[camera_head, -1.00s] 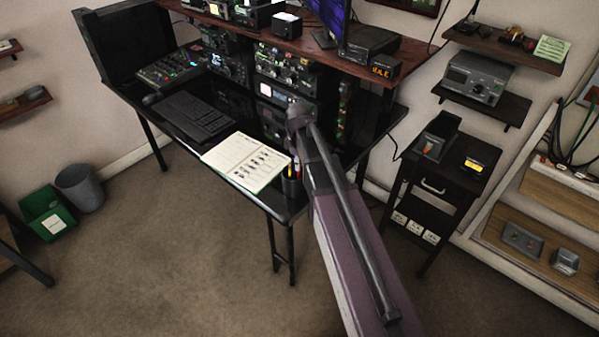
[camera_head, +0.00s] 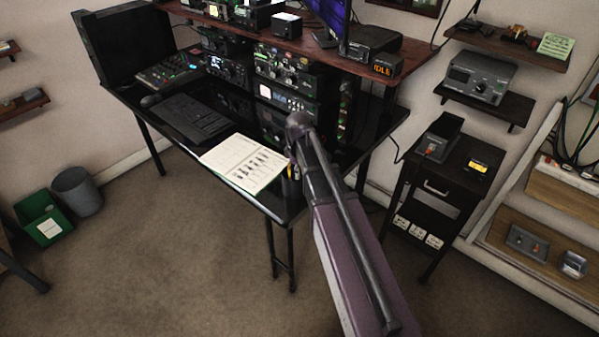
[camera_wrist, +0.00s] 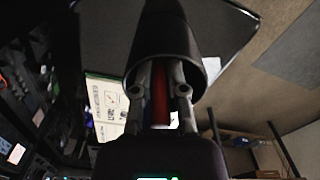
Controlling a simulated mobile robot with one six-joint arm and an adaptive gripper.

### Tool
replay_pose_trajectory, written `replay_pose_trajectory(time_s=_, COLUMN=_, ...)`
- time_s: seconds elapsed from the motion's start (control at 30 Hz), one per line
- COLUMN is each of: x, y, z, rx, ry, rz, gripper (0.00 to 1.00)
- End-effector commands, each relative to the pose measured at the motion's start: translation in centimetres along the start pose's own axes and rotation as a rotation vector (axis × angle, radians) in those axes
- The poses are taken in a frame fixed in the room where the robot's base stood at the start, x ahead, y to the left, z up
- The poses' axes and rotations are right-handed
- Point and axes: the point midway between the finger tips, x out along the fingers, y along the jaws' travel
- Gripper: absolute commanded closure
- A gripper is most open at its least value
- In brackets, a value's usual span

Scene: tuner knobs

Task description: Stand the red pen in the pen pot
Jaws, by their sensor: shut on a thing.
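The pen pot (camera_head: 291,188) is a dark cylinder on the front right corner of the black desk (camera_head: 250,200), partly hidden behind my arm in the head view. In the wrist view the pot (camera_wrist: 165,38) is large, with its open mouth towards the camera. My gripper (camera_wrist: 160,82) is shut on the red pen (camera_wrist: 161,100), which lies between its two fingers. The pen's far end and the fingertips reach into the pot's mouth. The pen's lower end is hidden inside the pot. My gripper is hidden behind my arm in the head view.
An open notebook (camera_head: 243,162) lies left of the pot, with a keyboard (camera_head: 190,119) beyond it. Radio equipment (camera_head: 290,70) stands at the back under a wooden shelf (camera_head: 240,28). A dark drawer cart (camera_head: 433,187) stands to the right.

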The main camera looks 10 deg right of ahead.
Motion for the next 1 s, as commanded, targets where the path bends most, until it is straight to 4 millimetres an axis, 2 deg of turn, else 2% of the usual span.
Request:
replay_pose_trajectory(time_s=0.03, x=0.2, y=0.0, z=0.0, rx=0.000, ry=0.000, rz=0.000, gripper=1.00)
replay_pose_trajectory(time_s=0.07, x=0.2, y=0.0, z=0.0, rx=0.000, ry=0.000, rz=0.000, gripper=0.79)
replay_pose_trajectory(time_s=0.1, x=0.1, y=0.0, z=0.0, rx=0.000, ry=0.000, rz=0.000, gripper=0.67)
replay_pose_trajectory(time_s=0.17, x=0.1, y=0.0, z=0.0, rx=0.000, ry=0.000, rz=0.000, gripper=0.50)
replay_pose_trajectory(time_s=0.2, x=0.1, y=0.0, z=0.0, rx=0.000, ry=0.000, rz=0.000, gripper=0.48)
replay_pose_trajectory(time_s=0.67, x=-0.1, y=0.0, z=0.0, rx=0.000, ry=0.000, rz=0.000, gripper=0.48)
replay_pose_trajectory(time_s=1.0, x=-2.1, y=0.0, z=0.0, rx=0.001, ry=0.000, rz=0.000, gripper=0.48)
